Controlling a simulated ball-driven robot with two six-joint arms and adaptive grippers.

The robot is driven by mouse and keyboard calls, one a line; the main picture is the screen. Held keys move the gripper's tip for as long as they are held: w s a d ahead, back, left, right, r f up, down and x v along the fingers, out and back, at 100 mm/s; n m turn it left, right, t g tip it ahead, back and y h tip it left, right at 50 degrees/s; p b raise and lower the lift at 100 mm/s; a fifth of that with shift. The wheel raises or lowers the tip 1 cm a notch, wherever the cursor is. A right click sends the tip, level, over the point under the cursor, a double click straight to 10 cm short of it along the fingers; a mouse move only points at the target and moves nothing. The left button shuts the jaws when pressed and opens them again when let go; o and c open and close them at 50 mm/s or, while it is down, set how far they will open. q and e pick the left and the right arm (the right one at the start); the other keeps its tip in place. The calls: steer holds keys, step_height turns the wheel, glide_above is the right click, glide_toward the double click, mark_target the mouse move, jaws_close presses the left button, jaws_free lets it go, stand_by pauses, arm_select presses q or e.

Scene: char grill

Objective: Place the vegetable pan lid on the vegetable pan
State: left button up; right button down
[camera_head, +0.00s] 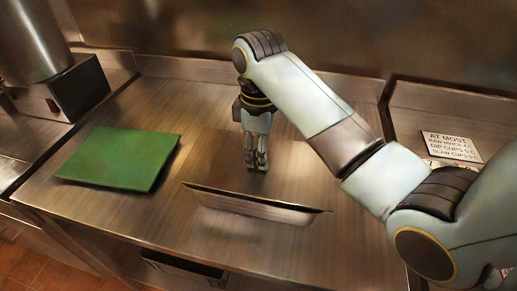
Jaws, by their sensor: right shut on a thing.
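My right gripper (257,163) points down over the middle of the steel counter. It is shut on a flat steel panel, which looks like the vegetable pan lid (225,180). Its near edge runs across the picture below the fingertips, and the part gripped is too small to make out. The lid blends with the counter, so its far edge is hard to tell. A dark line and a pale band show below its near edge. I cannot make out the vegetable pan. My left gripper is not in view.
A green board (120,158) lies on the counter to the left. A steel cylinder on a dark base (75,88) stands at the back left. A printed sign (452,146) is at the right. The steel counter (110,205) is bare in front of the board.

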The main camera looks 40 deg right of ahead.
steer(key=shift+w+f, duration=0.15)
steer(key=shift+f, duration=0.05)
steer(key=shift+w+f, duration=0.1)
steer(key=shift+f, duration=0.2)
steer(key=c, duration=1.1)
jaws_free()
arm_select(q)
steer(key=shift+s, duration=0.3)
